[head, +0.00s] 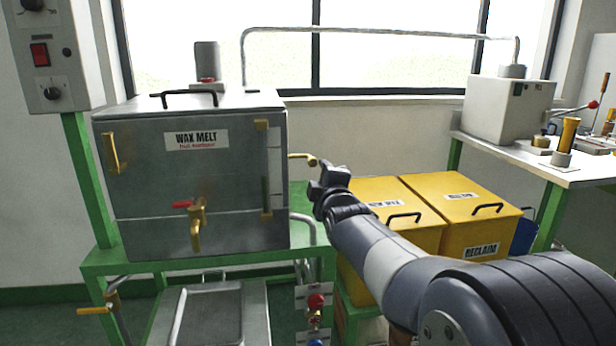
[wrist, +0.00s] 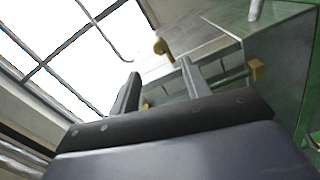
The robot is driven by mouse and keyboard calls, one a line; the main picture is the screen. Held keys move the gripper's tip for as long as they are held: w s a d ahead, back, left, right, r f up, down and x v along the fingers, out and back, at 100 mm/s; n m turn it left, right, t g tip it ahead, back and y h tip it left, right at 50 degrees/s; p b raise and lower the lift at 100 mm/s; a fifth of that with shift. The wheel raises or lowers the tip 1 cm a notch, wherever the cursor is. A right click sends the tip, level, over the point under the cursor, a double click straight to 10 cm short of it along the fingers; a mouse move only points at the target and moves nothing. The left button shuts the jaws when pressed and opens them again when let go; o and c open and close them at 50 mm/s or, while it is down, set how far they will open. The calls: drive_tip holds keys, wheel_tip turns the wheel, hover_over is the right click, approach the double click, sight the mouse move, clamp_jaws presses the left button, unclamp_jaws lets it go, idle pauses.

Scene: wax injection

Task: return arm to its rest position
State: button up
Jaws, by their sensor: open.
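My gripper (head: 318,186) is at the end of my arm, which reaches in from the lower right in the head view. It is just right of the steel wax melt tank (head: 150,185), near a brass-coloured handle (head: 303,157) on the tank's right side. In the wrist view my gripper (wrist: 160,85) has its two fingers apart with nothing held between them. The tank's side and brass fittings show beyond the fingers there. I cannot tell whether a finger touches the handle.
Two yellow bins (head: 466,205) stand behind my arm, the right one marked reclaim. A green-legged bench (head: 545,163) with a grey machine (head: 508,108) is at the right. A metal tray (head: 215,315) sits below the tank. A curved pipe (head: 380,31) runs overhead before the window.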

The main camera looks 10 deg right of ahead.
sight(313, 163)
drive_tip(key=w, duration=1)
drive_tip(key=shift+w+b, duration=0.3)
drive_tip(key=shift+w, duration=0.1)
